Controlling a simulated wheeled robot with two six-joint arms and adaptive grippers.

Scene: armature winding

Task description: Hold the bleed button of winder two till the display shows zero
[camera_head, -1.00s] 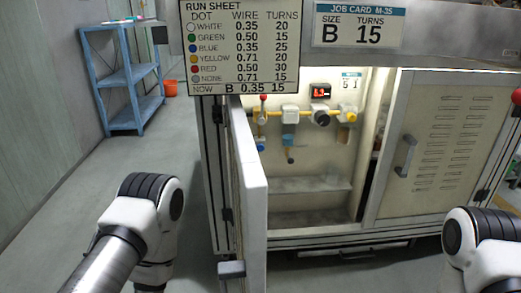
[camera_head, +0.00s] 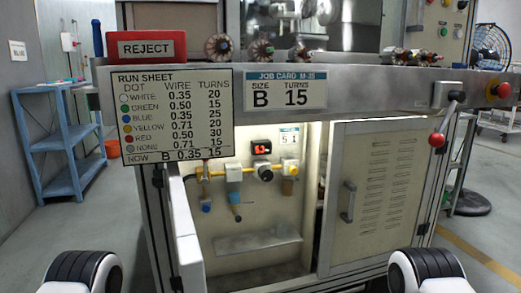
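The open cabinet bay of the machine (camera_head: 255,240) shows a yellow air line (camera_head: 215,172) with several fittings. A small black display (camera_head: 262,147) with red digits sits above the line; the digits are too small to read surely. A blue-tipped part (camera_head: 206,207) hangs below the left fitting, and another blue part (camera_head: 236,205) hangs just right of it. I cannot tell which part is the bleed button. A small tag reading 5 1 (camera_head: 289,138) is on the back wall. Neither gripper is in view; only my arm links show at the bottom corners.
The left cabinet door (camera_head: 185,235) stands open toward me; the right door (camera_head: 365,195) is shut. A run sheet (camera_head: 172,115), job card (camera_head: 286,91) and red reject bin (camera_head: 147,47) are above. A red-knobbed lever (camera_head: 437,139) is at right. A blue shelf (camera_head: 65,140) stands left.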

